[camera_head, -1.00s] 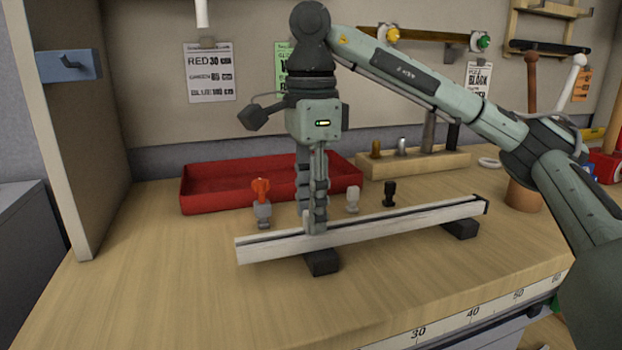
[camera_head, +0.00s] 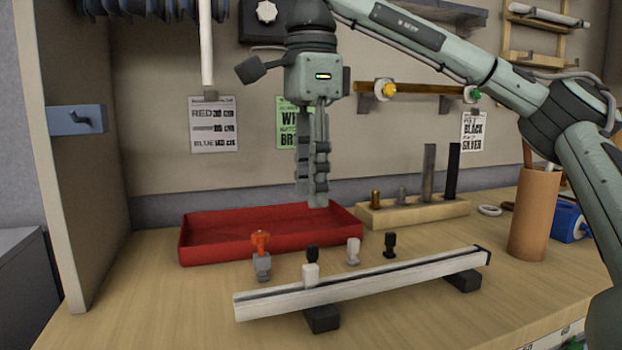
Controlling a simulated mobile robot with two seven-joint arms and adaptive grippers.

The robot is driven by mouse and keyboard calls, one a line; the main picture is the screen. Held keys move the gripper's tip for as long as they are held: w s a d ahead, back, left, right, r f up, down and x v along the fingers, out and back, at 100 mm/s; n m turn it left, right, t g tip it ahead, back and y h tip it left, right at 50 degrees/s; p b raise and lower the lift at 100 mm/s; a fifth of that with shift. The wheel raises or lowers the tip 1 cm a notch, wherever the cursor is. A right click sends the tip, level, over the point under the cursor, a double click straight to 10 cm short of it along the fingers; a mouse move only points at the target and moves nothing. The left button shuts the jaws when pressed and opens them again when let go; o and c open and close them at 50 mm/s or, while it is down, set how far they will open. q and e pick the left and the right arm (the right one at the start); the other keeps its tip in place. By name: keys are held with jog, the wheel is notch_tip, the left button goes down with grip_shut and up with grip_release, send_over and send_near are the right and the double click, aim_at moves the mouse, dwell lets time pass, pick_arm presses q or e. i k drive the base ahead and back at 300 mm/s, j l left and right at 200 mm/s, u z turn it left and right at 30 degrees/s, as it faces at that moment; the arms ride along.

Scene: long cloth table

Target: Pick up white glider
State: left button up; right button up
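A small white piece with a black top (camera_head: 310,273) sits on the white rail (camera_head: 400,273), left of its middle. A second small pale piece (camera_head: 353,251) stands upright on the table behind the rail. I cannot tell which one is the white glider. My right gripper (camera_head: 311,200) hangs fingers down in the air above and behind the rail piece, apart from it. Its two fingers show close together, nearly edge-on, with nothing seen held; their opening is unclear. My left gripper is out of view.
A black piece (camera_head: 390,245) and a grey piece with an orange top (camera_head: 261,257) stand behind the rail. A red tray (camera_head: 215,252), a wooden block with upright rods (camera_head: 410,213) and a brown cup (camera_head: 534,215) are farther back. The left front table is clear.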

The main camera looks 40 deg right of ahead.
aim_at(352, 244)
jog(key=k, duration=1.5)
